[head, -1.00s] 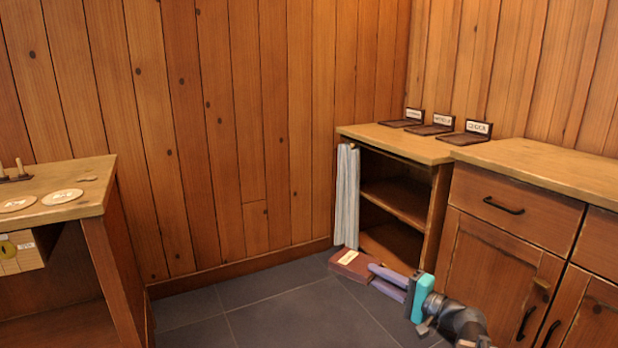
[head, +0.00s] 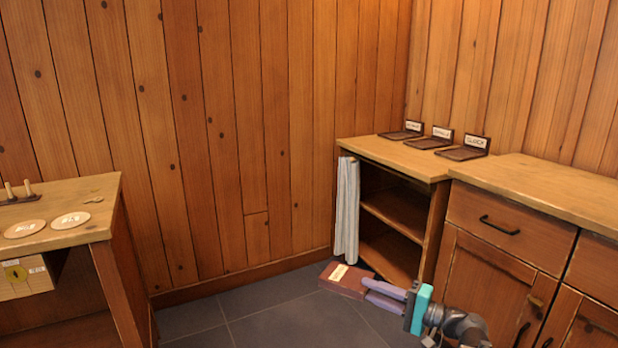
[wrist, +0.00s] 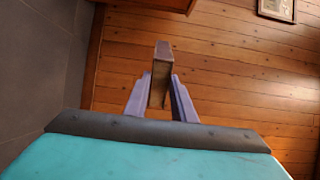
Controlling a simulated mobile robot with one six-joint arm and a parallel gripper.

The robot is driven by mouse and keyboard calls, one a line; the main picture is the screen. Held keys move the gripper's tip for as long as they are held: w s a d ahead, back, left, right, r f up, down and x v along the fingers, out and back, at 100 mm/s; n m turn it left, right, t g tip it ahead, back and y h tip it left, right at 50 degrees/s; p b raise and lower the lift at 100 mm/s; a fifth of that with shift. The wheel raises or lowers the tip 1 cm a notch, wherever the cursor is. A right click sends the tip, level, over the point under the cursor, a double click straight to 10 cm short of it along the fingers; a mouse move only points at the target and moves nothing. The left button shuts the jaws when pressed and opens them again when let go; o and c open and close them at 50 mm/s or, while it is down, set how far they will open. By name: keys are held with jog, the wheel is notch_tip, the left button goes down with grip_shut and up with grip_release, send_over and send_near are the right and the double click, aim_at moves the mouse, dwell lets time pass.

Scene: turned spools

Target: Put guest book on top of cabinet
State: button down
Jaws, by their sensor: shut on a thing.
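The guest book (head: 342,280) is a dark reddish-brown block with a pale label, in the lower middle of the head view. My gripper (head: 384,294) is shut on it, with purple fingers on its near end. In the wrist view the book (wrist: 162,62) stands on edge between the fingers of my gripper (wrist: 160,95). The cabinet (head: 395,205) is wooden with open shelves and a grey curtain (head: 346,210) drawn to its left side. Its top (head: 385,149) is above and behind the book and carries several dark labelled stands.
The stands (head: 464,152) line the back of the cabinet top; the nearest label appears to read CLOCK. A drawer cabinet (head: 500,240) adjoins at right, its visible top bare. A table (head: 75,225) with discs stands at left. Dark tiled floor (head: 270,318) between is clear.

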notch_tip(320, 180, up, 25)
jog(key=p, duration=3)
jog(key=shift+s+f, duration=0.1)
jog(key=shift+f, duration=0.05)
dwell(0.5)
